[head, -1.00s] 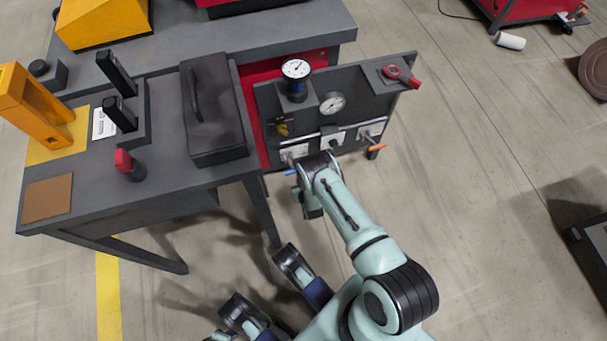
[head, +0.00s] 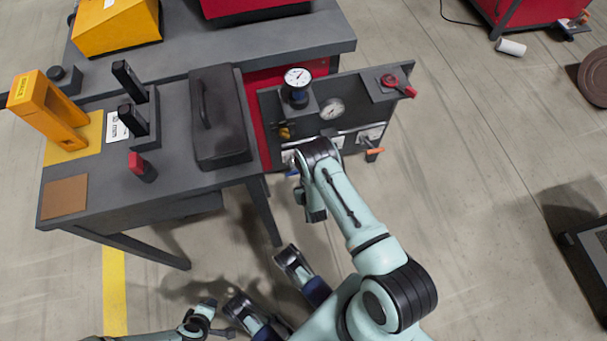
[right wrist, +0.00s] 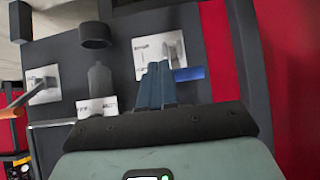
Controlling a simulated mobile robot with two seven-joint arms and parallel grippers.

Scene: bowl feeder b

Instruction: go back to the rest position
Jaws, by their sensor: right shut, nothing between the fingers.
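My right arm reaches up to the dark panel (head: 357,98) in the head view; its gripper is mostly hidden behind my own wrist. In the right wrist view my right gripper (right wrist: 156,82) has its fingers together, empty, in front of a white valve plate (right wrist: 172,50). A blue handle (right wrist: 190,74) shows just right of the fingertips; I cannot tell if they touch. My left gripper (head: 226,333) is low at the bottom edge of the head view, away from the table. It is small and dark, and its opening is unclear.
The panel carries two gauges, a red-handled valve (head: 398,86) and an orange handle (head: 374,151). The grey table (head: 100,205) at left holds a dark case (head: 220,120), a yellow frame (head: 45,110) and a red-topped tool (head: 141,167).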

